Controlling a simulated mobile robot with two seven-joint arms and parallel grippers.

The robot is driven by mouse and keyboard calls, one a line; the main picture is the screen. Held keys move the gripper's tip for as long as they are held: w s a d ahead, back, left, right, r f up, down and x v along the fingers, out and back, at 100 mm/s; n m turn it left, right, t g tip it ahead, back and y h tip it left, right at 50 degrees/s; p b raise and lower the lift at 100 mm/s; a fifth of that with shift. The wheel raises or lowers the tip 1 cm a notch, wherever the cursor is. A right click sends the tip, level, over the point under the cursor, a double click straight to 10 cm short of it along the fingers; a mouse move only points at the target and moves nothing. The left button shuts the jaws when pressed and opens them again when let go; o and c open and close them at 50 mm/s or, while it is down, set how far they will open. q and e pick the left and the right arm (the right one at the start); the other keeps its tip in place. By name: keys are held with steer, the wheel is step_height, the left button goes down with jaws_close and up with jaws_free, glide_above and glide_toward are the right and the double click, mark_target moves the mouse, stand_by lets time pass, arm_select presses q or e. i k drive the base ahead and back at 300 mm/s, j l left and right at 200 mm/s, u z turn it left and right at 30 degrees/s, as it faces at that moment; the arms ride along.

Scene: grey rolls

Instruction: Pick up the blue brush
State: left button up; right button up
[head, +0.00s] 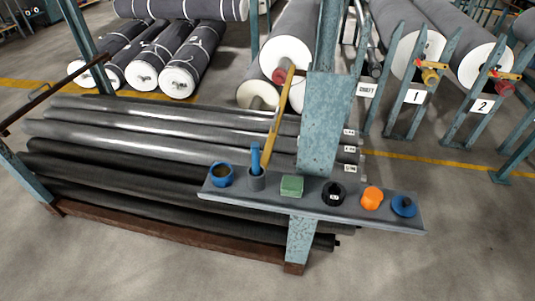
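A narrow grey shelf (330,205) is fixed across a speckled teal post in the middle of the head view. A blue upright handle, which looks like the blue brush (255,156), stands in a small grey cup (257,180) left of the post. Its lower end is hidden in the cup, so I cannot see bristles. Neither of my grippers is in view.
The shelf also holds a blue round container (221,176), a green block (292,187), a black round item (332,193), an orange item (371,198) and a blue round item (404,206). A yellow bar (277,118) slants close behind the cup. Long rolls (170,180) lie behind the shelf. Open floor lies in front.

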mark_target(255, 145)
steer(key=j+z, duration=0.15)
steer(key=z, duration=0.25)
steer(key=i+j+z, duration=0.1)
steer(key=z, duration=0.3)
steer(key=j+z, duration=0.25)
steer(key=z, duration=0.15)
steer(key=k+j+z, duration=0.1)
steer(key=j+z, duration=0.35)
steer(key=j, duration=0.45)
steer(key=k+j, duration=0.1)
steer(key=j, duration=0.8)
